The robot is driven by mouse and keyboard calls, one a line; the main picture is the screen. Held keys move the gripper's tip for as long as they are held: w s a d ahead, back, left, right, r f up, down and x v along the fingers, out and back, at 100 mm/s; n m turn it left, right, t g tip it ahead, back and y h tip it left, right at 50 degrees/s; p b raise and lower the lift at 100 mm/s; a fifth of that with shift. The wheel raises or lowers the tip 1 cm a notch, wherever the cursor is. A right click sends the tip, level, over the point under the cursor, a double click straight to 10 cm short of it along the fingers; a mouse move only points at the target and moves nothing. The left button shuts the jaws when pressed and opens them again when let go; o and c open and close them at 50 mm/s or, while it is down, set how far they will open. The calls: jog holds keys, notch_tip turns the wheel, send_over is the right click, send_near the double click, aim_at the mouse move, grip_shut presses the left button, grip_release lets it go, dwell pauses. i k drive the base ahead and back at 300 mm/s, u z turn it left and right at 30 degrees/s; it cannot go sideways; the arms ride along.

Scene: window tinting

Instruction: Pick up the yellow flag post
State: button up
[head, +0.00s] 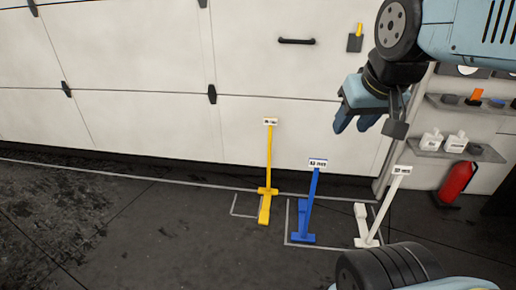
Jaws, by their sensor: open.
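The yellow flag post (269,160) stands upright on the dark floor in front of the white garage door. It has a small white label at its top and a yellow foot at its base. My gripper (355,121) hangs in the air at the upper right, its blue fingers pointing down and left. It is open and empty, apart from the yellow post and to the right of it in the picture.
A blue post (309,205) and a white post (386,207) stand to the right of the yellow one. Floor outlines surround the posts. A red fire extinguisher (456,183) and shelves (460,152) are at the right. The floor at left is clear.

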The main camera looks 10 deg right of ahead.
aim_at(263, 217)
jog(key=k, duration=1.15)
jog(key=u, duration=0.8)
jog(key=i, duration=3)
jog(key=z, duration=1)
jog(key=i, duration=0.85)
jog(key=z, duration=0.6)
jog(key=k, duration=0.1)
